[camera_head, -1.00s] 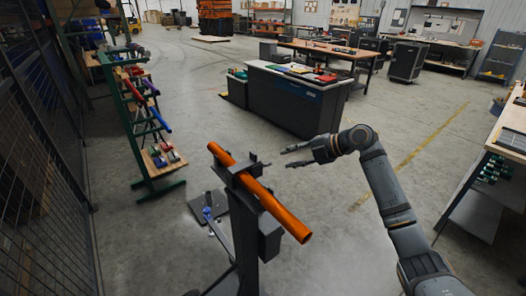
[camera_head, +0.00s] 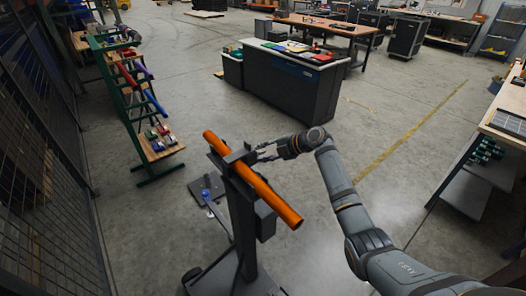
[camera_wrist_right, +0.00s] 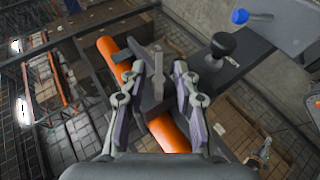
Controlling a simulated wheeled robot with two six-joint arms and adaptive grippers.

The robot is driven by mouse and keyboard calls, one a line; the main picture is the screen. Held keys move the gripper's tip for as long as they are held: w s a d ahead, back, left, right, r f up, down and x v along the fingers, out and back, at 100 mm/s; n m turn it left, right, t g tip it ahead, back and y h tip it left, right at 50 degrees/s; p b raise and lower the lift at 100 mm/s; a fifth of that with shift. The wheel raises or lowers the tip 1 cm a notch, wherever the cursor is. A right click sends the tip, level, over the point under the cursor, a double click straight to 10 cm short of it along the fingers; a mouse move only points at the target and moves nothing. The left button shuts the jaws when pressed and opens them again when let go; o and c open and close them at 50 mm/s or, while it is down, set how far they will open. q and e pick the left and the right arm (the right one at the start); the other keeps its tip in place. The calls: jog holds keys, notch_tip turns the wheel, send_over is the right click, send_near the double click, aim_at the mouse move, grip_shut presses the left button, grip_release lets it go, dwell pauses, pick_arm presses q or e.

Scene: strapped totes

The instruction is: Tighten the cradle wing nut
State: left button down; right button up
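An orange tube (camera_head: 273,197) lies slanted in a dark cradle (camera_head: 232,158) on top of a dark post stand. It also shows in the right wrist view (camera_wrist_right: 168,134), behind the fingers. My right gripper (camera_head: 260,153) is at the right side of the cradle, very close to it. In the wrist view its two fingers (camera_wrist_right: 156,92) are apart, with a dark grey cradle part (camera_wrist_right: 151,82) seen between them. I cannot clearly make out the wing nut, nor tell whether the fingers touch the cradle. My left gripper is not in view.
A dark box (camera_head: 265,221) hangs on the post. A rack (camera_head: 137,105) with coloured tubes stands left, beside a mesh fence (camera_head: 38,180). A dark counter (camera_head: 290,86) stands behind, and a workbench (camera_head: 508,117) at right. The floor between is clear.

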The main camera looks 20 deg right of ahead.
jog(key=shift+s+a+r, duration=0.1)
grip_shut()
jog(key=shift+g, duration=0.3)
jog(key=shift+r+g+h+b, duration=0.15)
jog(key=shift+g+h+b, duration=0.25)
jog(key=shift+h, duration=0.1)
jog(key=shift+w+a+r+m+g+h, duration=0.1)
jog(key=shift+w+m+g+h, duration=0.25)
jog(key=shift+g, duration=0.55)
jog(key=shift+m+g+h+b, duration=0.45)
jog(key=shift+g+h+b, duration=0.3)
jog(key=shift+g, duration=0.55)
jog(key=shift+r, duration=0.1)
grip_release()
